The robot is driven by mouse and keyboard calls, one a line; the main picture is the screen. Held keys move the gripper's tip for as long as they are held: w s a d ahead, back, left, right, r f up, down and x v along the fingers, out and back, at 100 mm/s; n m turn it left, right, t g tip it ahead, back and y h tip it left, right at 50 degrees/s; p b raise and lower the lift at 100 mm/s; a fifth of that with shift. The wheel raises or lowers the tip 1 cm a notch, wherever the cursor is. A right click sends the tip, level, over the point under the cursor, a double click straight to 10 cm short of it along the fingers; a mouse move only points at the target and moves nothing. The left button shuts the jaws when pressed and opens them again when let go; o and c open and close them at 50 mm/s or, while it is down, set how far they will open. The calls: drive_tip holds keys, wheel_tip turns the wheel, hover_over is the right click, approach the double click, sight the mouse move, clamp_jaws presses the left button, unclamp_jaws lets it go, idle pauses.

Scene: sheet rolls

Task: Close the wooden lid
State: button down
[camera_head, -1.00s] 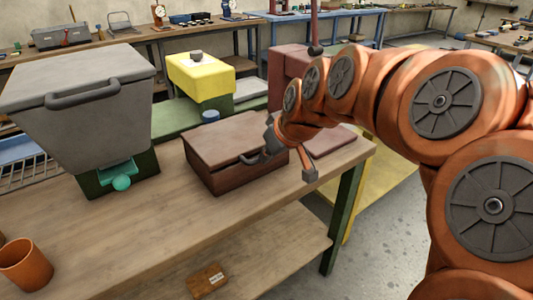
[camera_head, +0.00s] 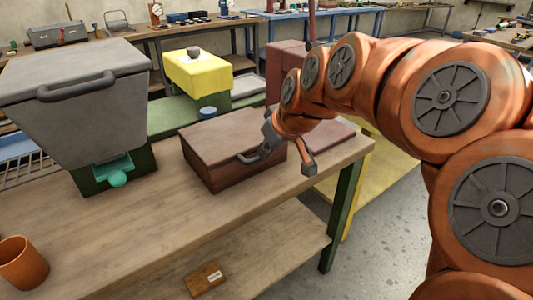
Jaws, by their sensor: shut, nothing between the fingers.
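A wooden box (camera_head: 232,172) stands on the workbench in the middle of the view. Its wooden lid (camera_head: 223,135) lies flat over the top and looks down on the box; I see no clear gap along its front edge. A dark curved handle (camera_head: 248,158) is at the front right of the lid. My gripper (camera_head: 266,152) is shut and empty at the right front of the box, close by the handle. Whether it touches the handle or lid I cannot tell. My arm comes in from the right and hides the box's right end.
A grey bin (camera_head: 75,115) with a handle stands at the left of the workbench (camera_head: 150,235). An orange cup (camera_head: 22,264) is at the near left. A reddish flat panel (camera_head: 328,142) lies right of the box. The bench front is clear.

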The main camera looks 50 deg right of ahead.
wheel_tip(320, 180, up, 9)
drive_tip(key=shift+f, duration=0.2)
idle(0.3)
drive_tip(key=s+a+f+n+g+y, duration=0.2)
drive_tip(key=a+f+g, duration=0.2)
drive_tip(key=a+f, duration=1)
drive_tip(key=s+a+f+g+h, duration=0.1)
drive_tip(key=s+a+f+g, duration=0.25)
drive_tip(key=s, duration=0.25)
drive_tip(key=s+a+f+g, duration=0.2)
drive_tip(key=s+a+f, duration=0.3)
drive_tip(key=s, duration=0.1)
wheel_tip(320, 180, up, 21)
drive_tip(key=s+p, duration=0.1)
drive_tip(key=p, duration=1.9)
drive_tip(key=shift+s+t, duration=0.3)
drive_tip(key=shift+t, duration=0.05)
